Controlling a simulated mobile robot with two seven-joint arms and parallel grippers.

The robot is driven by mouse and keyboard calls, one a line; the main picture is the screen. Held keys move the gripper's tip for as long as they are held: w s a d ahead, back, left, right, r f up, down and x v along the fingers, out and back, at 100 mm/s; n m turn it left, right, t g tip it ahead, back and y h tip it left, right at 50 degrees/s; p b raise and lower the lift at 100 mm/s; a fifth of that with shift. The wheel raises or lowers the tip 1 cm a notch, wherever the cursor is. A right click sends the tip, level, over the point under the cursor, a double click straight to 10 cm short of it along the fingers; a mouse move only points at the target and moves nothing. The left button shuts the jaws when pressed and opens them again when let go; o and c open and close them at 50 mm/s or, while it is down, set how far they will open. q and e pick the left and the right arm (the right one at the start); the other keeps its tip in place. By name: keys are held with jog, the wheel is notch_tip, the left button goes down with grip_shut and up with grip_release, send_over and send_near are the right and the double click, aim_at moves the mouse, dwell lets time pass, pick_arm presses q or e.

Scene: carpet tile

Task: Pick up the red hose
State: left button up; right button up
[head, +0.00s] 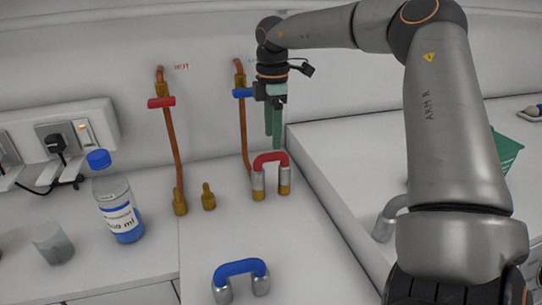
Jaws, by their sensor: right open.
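The red hose (271,160) is a short arched piece with silver and brass ends. It stands upright on the white counter, near the back. My right gripper (276,146) points down just above and behind the arch, with its green fingers open. The hose is not between the fingers as far as I can see; whether a fingertip touches it I cannot tell. A similar blue hose (240,268) stands nearer the front with silver ends. My left gripper does not show.
Two copper pipes run down the wall, with a red valve handle (161,102) and a blue one (243,93). A brass fitting (208,197) stands left of the red hose. A blue-capped bottle (118,211) and a grey cup (53,244) stand at left. A raised white ledge lies right.

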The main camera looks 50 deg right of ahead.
aim_at(271, 153)
jog(key=shift+a+f+p, duration=0.2)
jog(key=shift+f+p, duration=0.1)
jog(key=shift+f, duration=1.45)
jog(key=shift+a+f+p, duration=0.15)
jog(key=shift+f+p, duration=0.1)
jog(key=shift+f, duration=1.5)
grip_shut()
